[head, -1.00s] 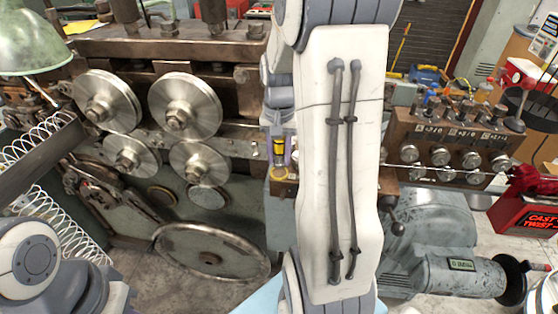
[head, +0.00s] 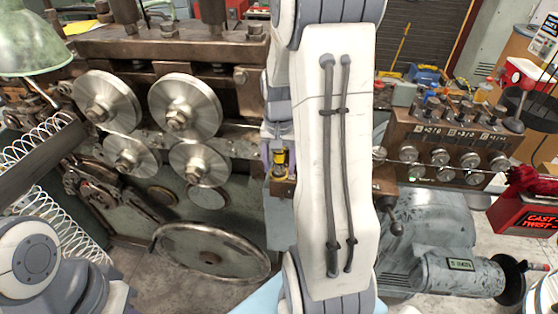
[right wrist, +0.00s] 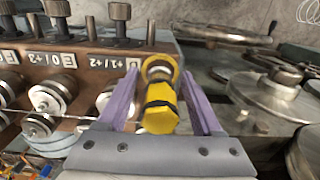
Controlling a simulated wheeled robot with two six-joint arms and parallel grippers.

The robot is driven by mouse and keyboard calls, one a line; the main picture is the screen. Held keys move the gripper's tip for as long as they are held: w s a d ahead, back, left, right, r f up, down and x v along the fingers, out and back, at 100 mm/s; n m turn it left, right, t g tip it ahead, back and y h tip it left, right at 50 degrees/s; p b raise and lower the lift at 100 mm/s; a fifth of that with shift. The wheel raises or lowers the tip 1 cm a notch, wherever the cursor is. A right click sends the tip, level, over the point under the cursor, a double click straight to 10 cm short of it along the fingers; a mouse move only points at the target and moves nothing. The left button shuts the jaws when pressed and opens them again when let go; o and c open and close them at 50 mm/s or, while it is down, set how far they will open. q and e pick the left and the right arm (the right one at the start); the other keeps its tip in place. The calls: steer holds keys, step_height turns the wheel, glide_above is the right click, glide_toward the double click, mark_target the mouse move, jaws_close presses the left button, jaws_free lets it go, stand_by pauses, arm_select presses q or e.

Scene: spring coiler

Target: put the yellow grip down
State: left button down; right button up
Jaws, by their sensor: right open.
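The yellow grip (head: 280,158), with dark bands, shows upright in the head view beside my right arm, at a small brown ledge (head: 283,187). In the right wrist view the yellow grip (right wrist: 161,112) stands between the two purple fingers of my right gripper (right wrist: 160,82). The fingers are spread, with a gap on each side of the grip. In the head view my right forearm hides most of the right gripper. Whether the grip's foot rests on the ledge I cannot tell. My left gripper is out of view.
Steel feed rollers (head: 185,105) and a handwheel (head: 210,252) stand left of the grip. A brown block with small rollers and adjusting screws (head: 445,140) stands to the right, with wire running along it. A white spring coil (head: 50,232) hangs at the far left.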

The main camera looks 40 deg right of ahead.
step_height(320, 180, up, 12)
steer(key=shift+r+b, duration=0.2)
steer(key=shift+b, duration=0.2)
steer(key=s+a+f+n, duration=0.15)
steer(key=a+n, duration=0.25)
steer(key=a, duration=0.6)
steer(key=s+a+f+n, duration=0.15)
steer(key=a+n, duration=0.35)
steer(key=a, duration=0.6)
steer(key=s+a+f+n+y, duration=0.1)
steer(key=s+a+f+n, duration=0.2)
steer(key=s+a+n, duration=0.5)
steer(key=s+a, duration=0.2)
steer(key=s, duration=0.3)
steer(key=shift+s+f, duration=0.15)
steer(key=shift+f, duration=0.2)
